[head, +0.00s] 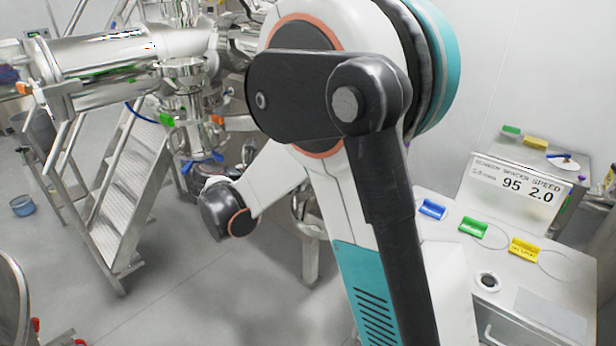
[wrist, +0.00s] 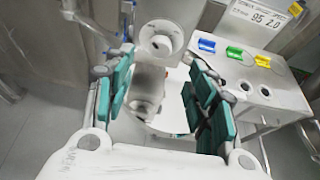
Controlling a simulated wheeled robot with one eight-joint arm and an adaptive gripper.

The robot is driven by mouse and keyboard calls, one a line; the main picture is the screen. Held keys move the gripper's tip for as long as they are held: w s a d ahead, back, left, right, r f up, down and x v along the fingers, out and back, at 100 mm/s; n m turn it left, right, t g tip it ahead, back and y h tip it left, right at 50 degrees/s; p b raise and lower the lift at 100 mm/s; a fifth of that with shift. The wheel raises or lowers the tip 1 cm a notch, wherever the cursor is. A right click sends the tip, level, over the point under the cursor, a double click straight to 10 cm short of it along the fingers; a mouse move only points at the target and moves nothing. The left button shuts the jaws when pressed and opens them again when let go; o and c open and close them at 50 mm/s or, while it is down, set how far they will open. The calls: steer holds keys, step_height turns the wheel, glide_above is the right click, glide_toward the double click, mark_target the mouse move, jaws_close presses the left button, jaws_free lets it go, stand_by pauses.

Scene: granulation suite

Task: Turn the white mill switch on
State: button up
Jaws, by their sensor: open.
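My gripper (wrist: 161,60) is open in the wrist view, with its teal-padded fingers spread apart and nothing held between them. Beyond the fingertips is a white rounded body (wrist: 150,32) with a round grey face and a dark centre. I cannot tell whether this is the mill switch, part of the mill or part of my own body. No switch lever or on/off marking can be made out in either view. In the head view my arm covers the middle of the scene, and my gripper cannot be made out.
A white bench (head: 465,270) at right carries blue (head: 432,209), green (head: 474,227) and yellow (head: 524,249) holders. A sign (head: 515,186) reading "95 2.0" stands behind them. Metal stairs (head: 130,185) and steel process equipment (head: 100,55) stand at left. Grey floor (head: 200,285) lies open between.

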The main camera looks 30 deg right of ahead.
steer(key=b+x, duration=0.1)
steer(key=x, duration=0.8)
steer(key=shift+d+f+b, duration=0.15)
steer(key=shift+d+b, duration=0.05)
steer(key=shift+b, duration=0.1)
steer(key=shift+w, duration=0.1)
steer(key=c, duration=1.1)
